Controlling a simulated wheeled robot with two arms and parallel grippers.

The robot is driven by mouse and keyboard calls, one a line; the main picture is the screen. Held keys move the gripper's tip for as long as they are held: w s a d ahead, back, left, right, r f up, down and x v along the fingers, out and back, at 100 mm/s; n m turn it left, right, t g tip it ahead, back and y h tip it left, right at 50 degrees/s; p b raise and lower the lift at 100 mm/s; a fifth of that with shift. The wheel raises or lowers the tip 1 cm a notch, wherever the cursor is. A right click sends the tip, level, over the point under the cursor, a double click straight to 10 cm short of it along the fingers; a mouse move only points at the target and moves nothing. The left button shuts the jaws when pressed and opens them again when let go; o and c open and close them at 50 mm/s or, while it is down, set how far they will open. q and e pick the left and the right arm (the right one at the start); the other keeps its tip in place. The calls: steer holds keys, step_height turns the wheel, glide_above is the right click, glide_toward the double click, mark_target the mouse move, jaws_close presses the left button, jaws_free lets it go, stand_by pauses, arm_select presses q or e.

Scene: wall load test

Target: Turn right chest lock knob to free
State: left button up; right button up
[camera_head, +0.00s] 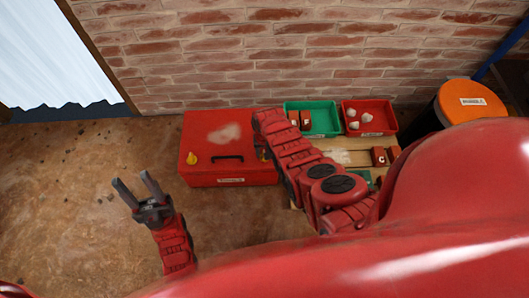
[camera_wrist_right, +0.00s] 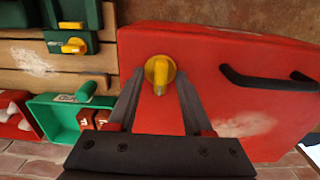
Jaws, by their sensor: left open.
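The red chest (camera_head: 203,133) stands on the floor by the wall, with a black handle (camera_head: 227,158) and a yellow left knob (camera_head: 191,158). In the head view my right arm covers most of the right knob. The right wrist view shows this yellow knob (camera_wrist_right: 159,72) on the red chest (camera_wrist_right: 225,60), its lever pointing down in the picture. My right gripper (camera_wrist_right: 160,76) is open, its fingers on either side of the knob with gaps; I cannot tell whether they touch it. My left gripper (camera_head: 132,178) is open and empty over the floor, left of the chest.
A green bin (camera_head: 322,119) and a red bin (camera_head: 381,116) with pale lumps stand behind a wooden board (camera_head: 345,152), right of the chest. An orange-topped barrel (camera_head: 470,101) is at the far right. The floor at left is mostly clear.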

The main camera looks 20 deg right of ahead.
steer(key=shift+w+r+p, duration=0.1)
steer(key=shift+r+p, duration=0.25)
steer(key=shift+r, duration=0.3)
step_height(320, 180, up, 16)
steer(key=p, duration=0.3)
stand_by(0.4)
